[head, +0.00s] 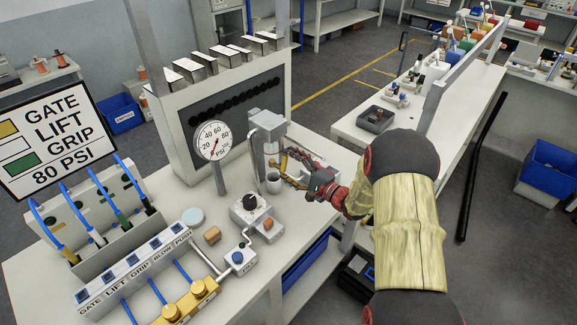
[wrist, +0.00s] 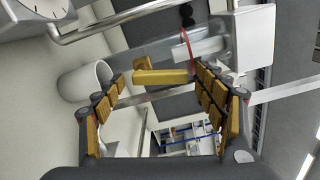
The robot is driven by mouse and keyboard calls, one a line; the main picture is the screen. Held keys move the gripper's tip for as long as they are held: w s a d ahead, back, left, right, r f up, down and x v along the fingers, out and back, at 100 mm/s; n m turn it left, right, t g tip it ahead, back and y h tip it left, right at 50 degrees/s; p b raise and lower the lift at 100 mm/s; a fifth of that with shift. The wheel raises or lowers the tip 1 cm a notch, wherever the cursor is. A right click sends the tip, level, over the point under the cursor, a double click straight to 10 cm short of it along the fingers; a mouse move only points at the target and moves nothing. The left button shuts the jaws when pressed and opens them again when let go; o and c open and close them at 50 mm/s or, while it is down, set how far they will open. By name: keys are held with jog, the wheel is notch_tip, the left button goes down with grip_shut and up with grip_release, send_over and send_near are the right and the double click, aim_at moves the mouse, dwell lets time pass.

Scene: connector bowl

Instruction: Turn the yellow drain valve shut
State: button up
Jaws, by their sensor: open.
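The yellow drain valve shows in the wrist view as a flat yellow lever (wrist: 160,77), lying roughly crosswise below a clear bowl with a red ring (wrist: 186,48). My gripper (wrist: 157,84) is open, with its yellow-padded fingers on either side of the lever; I cannot tell whether a finger touches it. In the head view my gripper (head: 296,168) reaches in from the right to the grey filter unit (head: 267,124). There the valve is small and mostly hidden by the fingers.
A pale cup (head: 273,183) stands under the unit, close beside the left finger in the wrist view (wrist: 84,82). A pressure gauge (head: 212,141) stands to the left. A block with a black knob (head: 250,204) is in front. A metal pipe (wrist: 135,20) crosses the wrist view's top.

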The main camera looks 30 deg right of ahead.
jog(key=shift+c, duration=1.2)
jog(key=c, duration=0.9)
jog(key=shift+m, duration=0.3)
jog(key=shift+w+d+f+m+p, duration=0.1)
jog(key=shift+d+f+m+p, duration=0.3)
jog(key=shift+m, duration=2.05)
jog(key=shift+w+d+f+m+p, duration=0.1)
jog(key=shift+f+m+p, duration=0.65)
jog(key=shift+m, duration=1.65)
jog(key=shift+w+d+f+m+p, duration=0.1)
jog(key=shift+d+f+m+p, duration=0.45)
jog(key=shift+m, duration=1.9)
jog(key=shift+a+r, duration=0.15)
jog(key=shift+a, duration=0.15)
jog(key=shift+s, duration=0.1)
